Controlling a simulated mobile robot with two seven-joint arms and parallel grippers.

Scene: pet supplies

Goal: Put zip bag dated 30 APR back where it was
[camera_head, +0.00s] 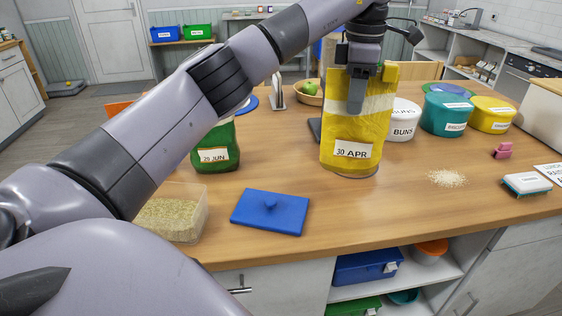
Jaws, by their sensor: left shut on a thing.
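The yellow zip bag labelled 30 APR (355,135) is upright near the middle of the wooden worktop (330,210). My left gripper (358,95) comes from above and is shut on the bag's top edge. The bag's bottom is at or just above the worktop; I cannot tell if it touches. A green bag labelled 29 JUN (218,150) stands to the left, partly hidden behind my left arm. My right gripper is not in view.
A clear container of grain (172,215) and a blue lid (270,212) lie at the front left. A white BUNS tub (402,120), a teal tub (446,115) and a yellow tub (492,115) stand right. Spilled crumbs (447,178), a brush (526,184) and a pink clip (502,151) lie right.

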